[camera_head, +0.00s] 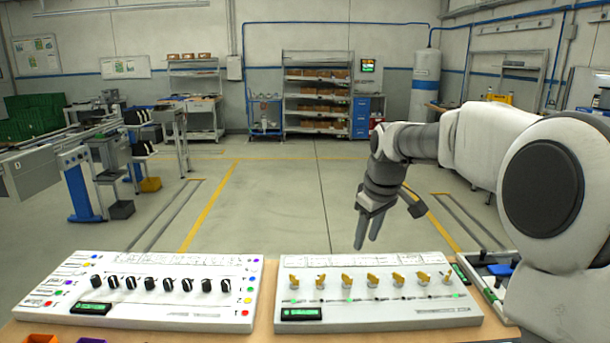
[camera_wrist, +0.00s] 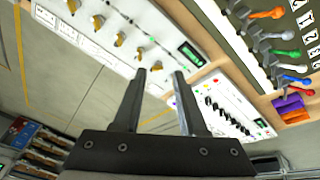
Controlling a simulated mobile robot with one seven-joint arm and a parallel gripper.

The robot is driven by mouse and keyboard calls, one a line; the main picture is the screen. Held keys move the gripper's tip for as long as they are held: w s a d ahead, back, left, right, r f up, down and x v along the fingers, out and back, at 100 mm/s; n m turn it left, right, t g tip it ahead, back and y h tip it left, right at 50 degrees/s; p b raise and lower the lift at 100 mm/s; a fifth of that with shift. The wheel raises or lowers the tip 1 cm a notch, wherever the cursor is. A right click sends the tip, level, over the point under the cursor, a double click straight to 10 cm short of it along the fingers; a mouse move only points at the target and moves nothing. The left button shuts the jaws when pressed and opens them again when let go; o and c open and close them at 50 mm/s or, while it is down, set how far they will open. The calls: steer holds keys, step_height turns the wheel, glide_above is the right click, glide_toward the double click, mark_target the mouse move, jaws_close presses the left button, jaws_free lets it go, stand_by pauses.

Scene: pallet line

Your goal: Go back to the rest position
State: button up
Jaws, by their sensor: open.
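My gripper (camera_head: 369,228) is open and empty. In the head view it hangs above and behind the right-hand white panel, with its fingers pointing down and apart from the panel. My white and grey arm reaches in from the right. In the wrist view the two dark fingers of my gripper (camera_wrist: 162,80) stand apart with nothing between them.
A white panel with yellow switches (camera_head: 376,318) is at the front centre; a white panel with black knobs (camera_head: 140,318) is to its left. Both lie on a wooden table (camera_head: 268,300). A tray (camera_head: 470,262) sits at right.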

steer(key=s+m+t, duration=0.2)
steer(key=s+m, duration=0.5)
steer(key=s, duration=2.3)
steer(key=shift+a+h, duration=0.25)
steer(key=shift+h, duration=0.15)
steer(key=shift+s, duration=0.1)
steer(key=shift+r, duration=0.1)
